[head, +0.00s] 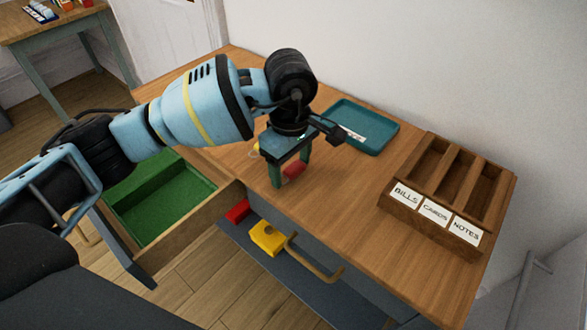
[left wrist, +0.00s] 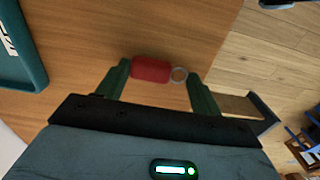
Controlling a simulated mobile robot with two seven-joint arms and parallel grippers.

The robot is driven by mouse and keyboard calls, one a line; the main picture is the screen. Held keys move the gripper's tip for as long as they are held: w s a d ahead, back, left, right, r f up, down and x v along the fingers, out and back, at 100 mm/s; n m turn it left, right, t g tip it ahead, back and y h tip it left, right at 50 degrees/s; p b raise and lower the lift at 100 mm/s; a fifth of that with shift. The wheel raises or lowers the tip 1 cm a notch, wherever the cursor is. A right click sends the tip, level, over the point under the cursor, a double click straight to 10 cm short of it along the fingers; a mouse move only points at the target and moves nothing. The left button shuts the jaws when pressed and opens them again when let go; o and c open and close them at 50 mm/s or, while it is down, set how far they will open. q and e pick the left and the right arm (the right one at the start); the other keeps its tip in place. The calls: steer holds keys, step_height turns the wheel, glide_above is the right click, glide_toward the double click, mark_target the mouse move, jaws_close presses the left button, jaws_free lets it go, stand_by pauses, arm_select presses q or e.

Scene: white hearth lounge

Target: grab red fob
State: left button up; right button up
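The red fob (head: 293,171) lies on the wooden desk top, near the edge above the open drawer. The left wrist view shows the fob (left wrist: 150,69) with a metal ring (left wrist: 180,74) at its right end. My left gripper (head: 290,172) points down over it with its green fingers apart. In the left wrist view the fob and ring lie between the fingertips of the left gripper (left wrist: 158,70). The fob's left end is close to the left finger; I cannot tell whether they touch. My right gripper is not in view.
A teal tray (head: 382,135) with a label lies behind the gripper. A wooden sorter (head: 405,207) marked BILLS, CARDS, NOTES stands at the right. A green-lined drawer (head: 190,232) is open at the left. A yellow object (head: 267,238) and a red one (head: 238,211) are below the desk top.

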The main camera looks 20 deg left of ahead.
mark_target(288, 172)
arm_select(q)
steer(key=shift+c, duration=1)
steer(key=shift+r, duration=0.1)
steer(key=shift+r, duration=0.8)
steer(key=shift+s+a+r, duration=0.1)
steer(key=shift+s+r, duration=0.1)
steer(key=shift+r, duration=0.3)
steer(key=shift+s+a+r, duration=0.1)
steer(key=shift+s+r, duration=0.05)
steer(key=shift+r, duration=0.3)
steer(key=s+a, duration=0.2)
steer(key=s, duration=0.5)
steer(key=s+a+r, duration=0.1)
steer(key=s+a, duration=0.1)
steer(key=s, duration=0.5)
steer(key=shift+s+a+r+b, duration=0.2)
steer(key=shift+s+a+b, duration=0.05)
steer(key=shift+s+b, duration=0.1)
